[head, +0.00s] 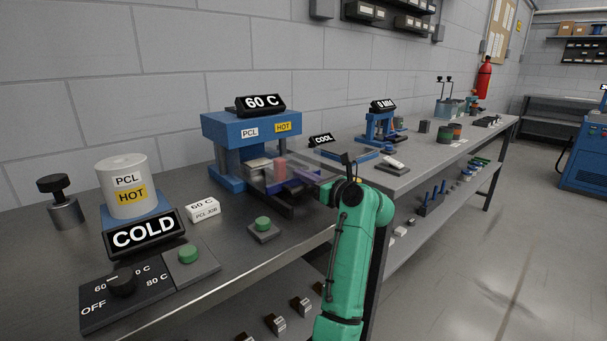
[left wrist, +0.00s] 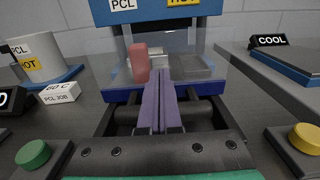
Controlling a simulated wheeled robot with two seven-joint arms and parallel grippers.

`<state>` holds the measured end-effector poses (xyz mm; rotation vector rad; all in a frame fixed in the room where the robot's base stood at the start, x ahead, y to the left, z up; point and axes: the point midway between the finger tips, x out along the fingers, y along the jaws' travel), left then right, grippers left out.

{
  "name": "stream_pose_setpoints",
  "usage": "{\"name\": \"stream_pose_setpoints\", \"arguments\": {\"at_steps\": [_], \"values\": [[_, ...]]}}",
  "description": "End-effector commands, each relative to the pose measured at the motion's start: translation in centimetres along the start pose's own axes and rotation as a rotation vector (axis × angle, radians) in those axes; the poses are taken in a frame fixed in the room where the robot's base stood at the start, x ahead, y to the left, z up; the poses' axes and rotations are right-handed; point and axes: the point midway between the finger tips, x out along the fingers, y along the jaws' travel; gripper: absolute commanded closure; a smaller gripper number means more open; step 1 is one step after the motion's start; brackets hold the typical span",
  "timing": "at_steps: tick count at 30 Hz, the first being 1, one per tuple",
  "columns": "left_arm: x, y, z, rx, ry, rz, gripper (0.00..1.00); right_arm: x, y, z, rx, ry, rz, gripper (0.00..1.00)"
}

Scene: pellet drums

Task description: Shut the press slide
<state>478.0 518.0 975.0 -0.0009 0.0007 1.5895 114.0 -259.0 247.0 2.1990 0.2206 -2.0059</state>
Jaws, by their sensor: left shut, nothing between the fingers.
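The blue press (head: 250,127) stands on the bench with PCL and HOT labels and a 60 C display on top. Its slide (head: 290,186), a blue-edged tray behind a clear guard, sits out in front of the press on dark rails. A pink block (head: 280,167) and metal blocks are on or behind it. In the left wrist view the slide's blue front edge (left wrist: 205,88) spans both sides of my fingers. My left gripper (head: 318,177) is shut and empty; its purple fingers (left wrist: 160,75) reach over the tray's front edge. I cannot tell whether they touch it.
A green button (head: 263,224) and a white 60 C block (head: 203,210) lie left of the slide. A PCL pot (head: 124,185) and a control panel (head: 125,292) are farther left. A yellow button (left wrist: 306,137) is right of the rails.

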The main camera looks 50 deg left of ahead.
Motion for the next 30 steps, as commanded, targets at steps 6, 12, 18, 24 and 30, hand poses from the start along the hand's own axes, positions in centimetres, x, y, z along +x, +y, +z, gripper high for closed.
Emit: {"name": "stream_pose_setpoints", "arguments": {"at_steps": [6, 12, 18, 24, 30], "values": [[0.0, 0.0, 0.0, 0.001, 0.0, 0.0, 1.0, 0.0, 0.0, 0.0, 0.0, 0.0, 0.0, 0.5], [2.0, 0.1, 0.0, 0.001, -0.002, 0.005, 1.0, 0.3, 0.0, -0.2, 0.002, -0.002, 0.0, 0.5], [7.5, 0.1, 0.0, 0.001, -0.001, 0.006, 1.0, 0.5, -0.1, -1.6, 0.008, 0.004, -0.001, 0.5], [11.3, 0.1, 0.0, 0.0, 0.0, 0.004, 1.0, 0.4, -0.1, -2.5, 0.012, 0.01, -0.002, 0.5], [12.0, 0.1, 0.1, -0.002, -0.004, 0.001, 1.0, 0.3, 0.0, -1.7, 0.011, -0.003, 0.0, 0.5]]}}
